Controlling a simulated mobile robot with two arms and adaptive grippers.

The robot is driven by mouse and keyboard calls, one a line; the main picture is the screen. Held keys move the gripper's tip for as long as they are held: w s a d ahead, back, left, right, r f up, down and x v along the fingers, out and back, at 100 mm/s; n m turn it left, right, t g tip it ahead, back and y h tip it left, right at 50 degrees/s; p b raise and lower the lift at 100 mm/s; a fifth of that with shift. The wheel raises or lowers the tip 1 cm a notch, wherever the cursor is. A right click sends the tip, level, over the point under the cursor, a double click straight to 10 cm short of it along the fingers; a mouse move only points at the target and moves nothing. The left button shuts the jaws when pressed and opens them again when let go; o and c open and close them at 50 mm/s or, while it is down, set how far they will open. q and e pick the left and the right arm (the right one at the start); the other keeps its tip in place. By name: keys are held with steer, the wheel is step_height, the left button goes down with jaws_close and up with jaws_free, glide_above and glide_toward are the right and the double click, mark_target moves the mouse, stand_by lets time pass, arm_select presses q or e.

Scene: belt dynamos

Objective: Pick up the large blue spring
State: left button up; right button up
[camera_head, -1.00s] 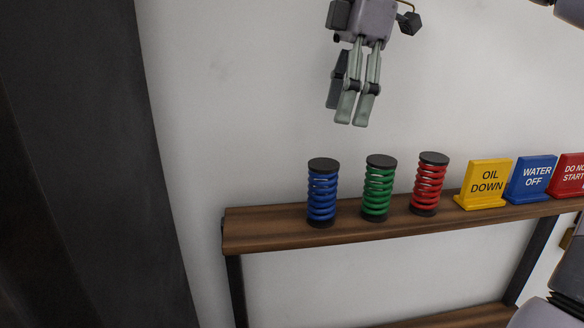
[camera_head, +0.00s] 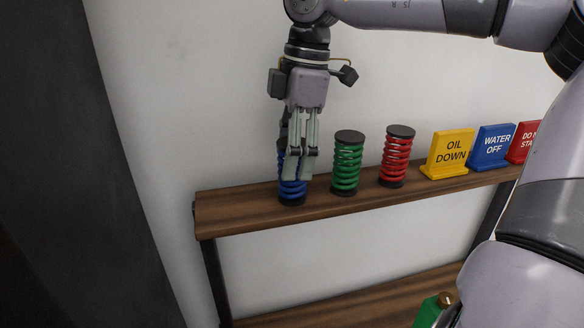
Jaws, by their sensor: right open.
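The large blue spring (camera_head: 291,190) stands upright near the left end of the upper wooden shelf (camera_head: 240,211). My right gripper (camera_head: 299,178) points down right at it, with its fingers in front of the spring and hiding its top and middle. The jaws are open. I cannot tell whether the fingers touch the spring or how deep they sit around it. My left gripper is not in view.
A green spring (camera_head: 347,165) and a red spring (camera_head: 397,158) stand close to the right. Yellow (camera_head: 449,153), blue (camera_head: 492,148) and red (camera_head: 524,142) signs follow. A dark upright (camera_head: 75,150) is at the left. A green object (camera_head: 429,312) shows low down.

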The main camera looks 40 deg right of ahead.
mark_target(291, 193)
steer(key=f, duration=0.1)
steer(key=f+p, duration=0.1)
steer(key=f, duration=0.1)
steer(key=f+p, duration=0.1)
steer(key=shift+w+d+f, duration=0.1)
steer(key=shift+w+f, duration=0.2)
steer(key=shift+f, duration=0.1)
steer(key=shift+s, duration=0.1)
steer(key=shift+c, duration=0.6)
steer(key=shift+c, duration=0.7)
steer(key=c, duration=1.2)
steer(key=shift+c, duration=0.3)
steer(key=shift+r, duration=0.15)
